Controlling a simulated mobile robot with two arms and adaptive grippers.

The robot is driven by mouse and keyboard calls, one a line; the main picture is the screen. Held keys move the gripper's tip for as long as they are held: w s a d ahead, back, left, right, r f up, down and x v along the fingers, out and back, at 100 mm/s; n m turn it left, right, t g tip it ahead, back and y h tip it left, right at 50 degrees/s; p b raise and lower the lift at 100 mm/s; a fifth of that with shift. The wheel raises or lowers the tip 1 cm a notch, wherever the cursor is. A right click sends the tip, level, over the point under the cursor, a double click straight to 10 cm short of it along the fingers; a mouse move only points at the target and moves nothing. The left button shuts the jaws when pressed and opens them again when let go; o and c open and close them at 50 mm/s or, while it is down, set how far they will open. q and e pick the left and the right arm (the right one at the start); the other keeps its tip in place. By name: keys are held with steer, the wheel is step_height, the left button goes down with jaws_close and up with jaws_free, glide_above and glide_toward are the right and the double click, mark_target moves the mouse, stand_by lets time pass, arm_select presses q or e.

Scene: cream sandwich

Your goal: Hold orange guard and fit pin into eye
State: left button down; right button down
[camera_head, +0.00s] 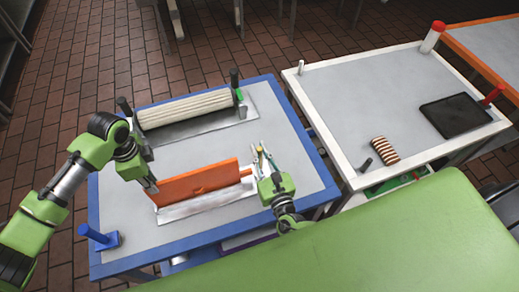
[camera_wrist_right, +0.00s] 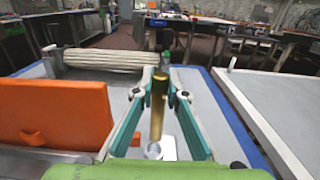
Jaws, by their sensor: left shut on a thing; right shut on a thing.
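The orange guard (camera_head: 197,181) stands upright along a metal plate (camera_head: 215,207) on the blue-rimmed table. It also shows at the left of the right wrist view (camera_wrist_right: 67,116). My left gripper (camera_head: 152,187) is shut on the guard's left end. My right gripper (camera_head: 261,152) is at the guard's right end, shut on a brass pin (camera_wrist_right: 158,104). The pin stands roughly upright between the teal fingers. A silver round part (camera_wrist_right: 153,150), perhaps the eye, shows just below the pin. I cannot tell whether the pin's lower end is in it.
A ribbed cream roller (camera_head: 185,108) lies behind the guard on the same table. The white-rimmed table (camera_head: 350,103) on the right holds a striped block (camera_head: 384,150) and a black tray (camera_head: 455,115).

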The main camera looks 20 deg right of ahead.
steer(key=c, duration=2)
jaws_free()
steer(key=shift+f, duration=0.1)
steer(key=shift+r, duration=0.3)
steer(key=s, duration=1.2)
arm_select(q)
steer(key=c, duration=1.6)
jaws_free()
steer(key=shift+c, duration=0.2)
steer(key=shift+r, duration=0.1)
